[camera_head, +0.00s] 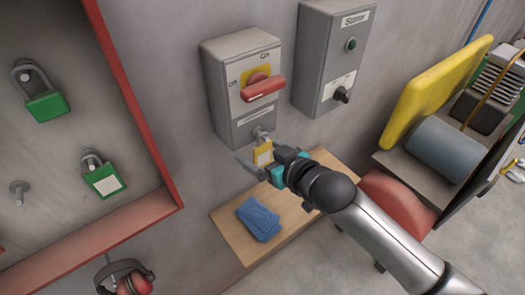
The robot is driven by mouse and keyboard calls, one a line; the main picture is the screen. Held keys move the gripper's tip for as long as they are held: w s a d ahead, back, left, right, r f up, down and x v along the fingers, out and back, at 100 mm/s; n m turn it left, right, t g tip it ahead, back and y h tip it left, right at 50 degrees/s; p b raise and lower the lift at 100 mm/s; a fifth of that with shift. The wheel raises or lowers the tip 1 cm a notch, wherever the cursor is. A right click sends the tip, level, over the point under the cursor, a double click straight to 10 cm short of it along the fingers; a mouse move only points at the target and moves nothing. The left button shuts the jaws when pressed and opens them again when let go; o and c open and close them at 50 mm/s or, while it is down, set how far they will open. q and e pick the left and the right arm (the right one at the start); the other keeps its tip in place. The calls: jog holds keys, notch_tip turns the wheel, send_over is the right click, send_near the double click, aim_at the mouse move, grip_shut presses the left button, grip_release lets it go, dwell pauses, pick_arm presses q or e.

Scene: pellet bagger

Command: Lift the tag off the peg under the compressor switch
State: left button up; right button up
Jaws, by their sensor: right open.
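The compressor switch is a grey box (223,95) on the wall with a red handle (264,89) on a yellow plate, between "Off" and "On" marks. A small metal peg (261,134) shows under it. A small yellow tag with a white patch (263,152) hangs at the peg. My right gripper (262,166) is at the tag, its dark fingers spread and open. The tag shows between or just behind the fingers; I cannot tell whether they touch it. My left gripper is out of view.
A wooden shelf (228,221) with a folded blue cloth (258,219) is below. A grey starter box (319,60) is to the right. A red-edged board (133,98) with green padlocks (46,106) is at left. A compressor with a yellow guard (435,90) stands at right.

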jog(key=shift+x, duration=1.1)
jog(key=c, duration=1.4)
jog(key=shift+r, duration=0.1)
jog(key=shift+s+d+r, duration=0.15)
jog(key=shift+s+r, duration=0.05)
jog(key=s+d, duration=0.3)
jog(key=s, duration=0.1)
jog(key=s+d+b, duration=0.1)
jog(key=s+d, duration=0.3)
jog(key=s, duration=0.1)
jog(key=s+d+b, duration=0.1)
jog(key=s+d, duration=0.2)
jog(key=s, duration=0.2)
jog(key=shift+s+d+r, duration=0.1)
jog(key=shift+d+r, duration=0.05)
